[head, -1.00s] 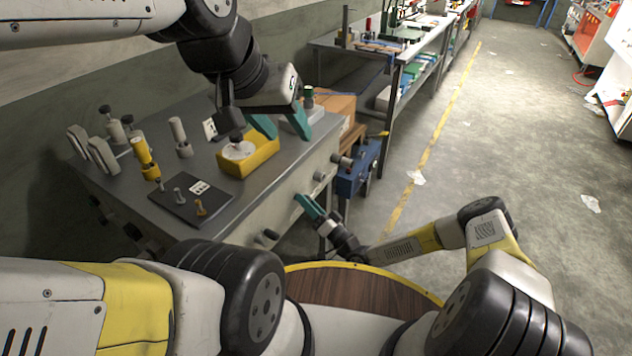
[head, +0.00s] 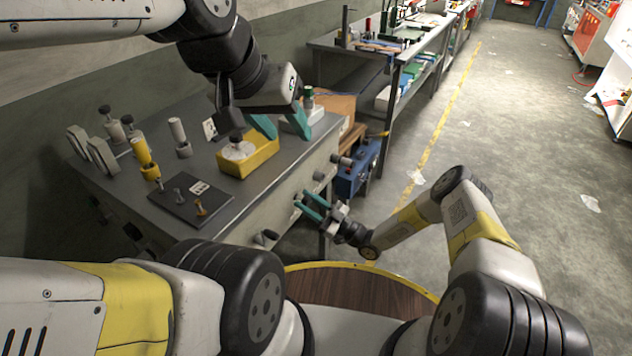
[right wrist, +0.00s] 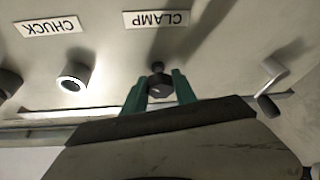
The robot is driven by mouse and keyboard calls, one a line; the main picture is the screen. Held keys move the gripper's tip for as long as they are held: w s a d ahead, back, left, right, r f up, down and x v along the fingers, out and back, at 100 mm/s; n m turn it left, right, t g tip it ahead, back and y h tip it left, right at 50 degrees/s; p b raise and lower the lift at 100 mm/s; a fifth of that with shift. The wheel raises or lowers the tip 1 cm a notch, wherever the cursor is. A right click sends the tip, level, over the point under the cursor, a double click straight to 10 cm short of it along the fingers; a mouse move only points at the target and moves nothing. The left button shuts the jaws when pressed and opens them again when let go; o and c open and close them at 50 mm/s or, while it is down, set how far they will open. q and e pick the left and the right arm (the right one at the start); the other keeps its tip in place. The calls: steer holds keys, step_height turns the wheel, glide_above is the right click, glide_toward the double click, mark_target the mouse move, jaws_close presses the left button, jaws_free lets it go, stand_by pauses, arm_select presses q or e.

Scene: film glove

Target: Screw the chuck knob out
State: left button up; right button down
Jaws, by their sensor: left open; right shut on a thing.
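My right gripper (head: 306,202) is at the front panel of the grey bench (head: 225,225). In the right wrist view its teal fingers (right wrist: 159,88) sit on both sides of a dark knob (right wrist: 160,84) and are shut on it. This knob is in line with the CLAMP label (right wrist: 157,19), which reads upside down. The CHUCK label (right wrist: 48,28) is further left, with a pale round knob (right wrist: 73,76) near it. My left gripper (head: 283,129) is open above the bench top, beside the yellow box (head: 262,156).
A crank handle (right wrist: 268,88) sticks out to the right of the held knob. A dark mat (head: 180,205) with small parts and several upright cylinders are on the bench top. A blue box (head: 352,175) stands beyond the panel.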

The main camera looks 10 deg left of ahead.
steer(key=n+g, duration=0.1)
steer(key=n, duration=0.2)
steer(key=n+g, duration=0.2)
steer(key=n, duration=0.1)
steer(key=n+g, duration=0.2)
steer(key=n, duration=0.2)
steer(key=shift+a+r+h, duration=0.1)
steer(key=shift+h, duration=0.2)
steer(key=n+h, duration=0.1)
steer(key=n, duration=0.2)
steer(key=n+g+h, duration=0.1)
steer(key=n, duration=0.2)
steer(key=shift+w+n, duration=0.1)
steer(key=shift+n, duration=0.6)
steer(key=c, duration=1)
jaws_free()
steer(key=d, duration=0.7)
steer(key=shift+d+f, duration=0.3)
steer(key=shift+d, duration=0.1)
